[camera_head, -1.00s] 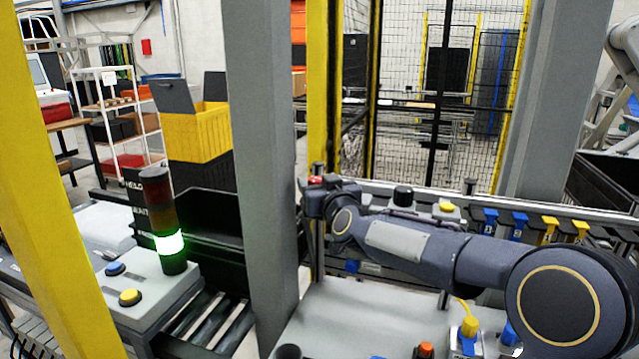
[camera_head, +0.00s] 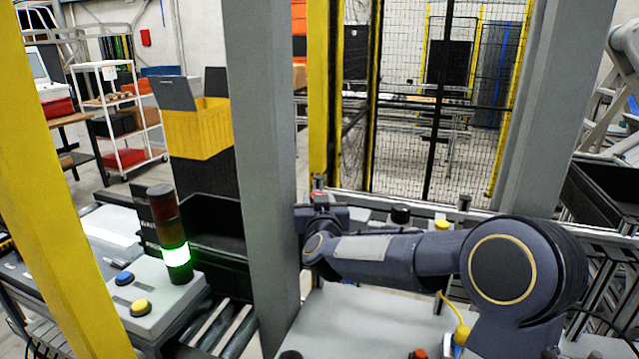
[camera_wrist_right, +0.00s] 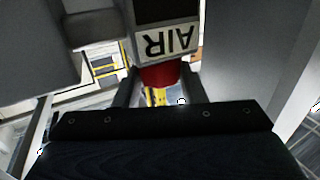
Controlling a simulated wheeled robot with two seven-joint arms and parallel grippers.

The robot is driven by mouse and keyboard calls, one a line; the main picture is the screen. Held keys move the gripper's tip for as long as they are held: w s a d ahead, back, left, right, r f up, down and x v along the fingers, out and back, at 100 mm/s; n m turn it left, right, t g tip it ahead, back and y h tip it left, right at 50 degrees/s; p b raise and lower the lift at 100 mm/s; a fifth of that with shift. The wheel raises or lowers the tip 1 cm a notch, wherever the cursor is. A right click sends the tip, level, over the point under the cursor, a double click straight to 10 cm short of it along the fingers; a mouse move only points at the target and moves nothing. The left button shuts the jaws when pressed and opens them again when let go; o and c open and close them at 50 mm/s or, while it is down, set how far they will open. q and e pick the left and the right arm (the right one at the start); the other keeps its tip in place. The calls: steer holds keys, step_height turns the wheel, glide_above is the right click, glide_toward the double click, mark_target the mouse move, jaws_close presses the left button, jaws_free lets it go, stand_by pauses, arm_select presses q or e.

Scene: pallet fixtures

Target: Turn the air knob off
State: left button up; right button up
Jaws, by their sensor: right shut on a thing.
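The air knob is red (camera_wrist_right: 160,76) and sits under a white label reading AIR (camera_wrist_right: 167,40), which appears upside down in the right wrist view. My right gripper's two dark fingers (camera_wrist_right: 158,90) stand on either side of the red knob and are shut on it. In the head view my right gripper (camera_head: 314,214) is at the right side of the grey post, small and partly hidden by my own wrist. The knob cannot be made out clearly there. My left gripper is not in view.
A thick grey post (camera_head: 262,150) stands close to the left of my right gripper. A lit green signal tower (camera_head: 176,255) and a button box with blue and yellow buttons (camera_head: 140,308) stand at left. A grey worktop (camera_head: 350,325) lies below my right arm.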

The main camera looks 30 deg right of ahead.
steer(key=m+h, duration=0.1)
steer(key=g+h+p, duration=0.1)
steer(key=shift+w+a+r+m+g+h+p, duration=0.1)
steer(key=shift+w+a+m+g+h+p, duration=0.1)
steer(key=shift+m+g+h+p, duration=0.15)
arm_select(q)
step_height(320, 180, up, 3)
arm_select(e)
steer(key=shift+m+g+h, duration=0.45)
steer(key=shift+m+h, duration=0.2)
steer(key=o, duration=1)
steer(key=shift+s, duration=0.1)
steer(key=shift+s+a, duration=0.2)
steer(key=shift+a, duration=0.05)
arm_select(q)
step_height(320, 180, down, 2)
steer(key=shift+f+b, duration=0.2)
steer(key=shift+b, duration=0.8)
arm_select(e)
steer(key=v, duration=0.7)
steer(key=shift+a, duration=0.1)
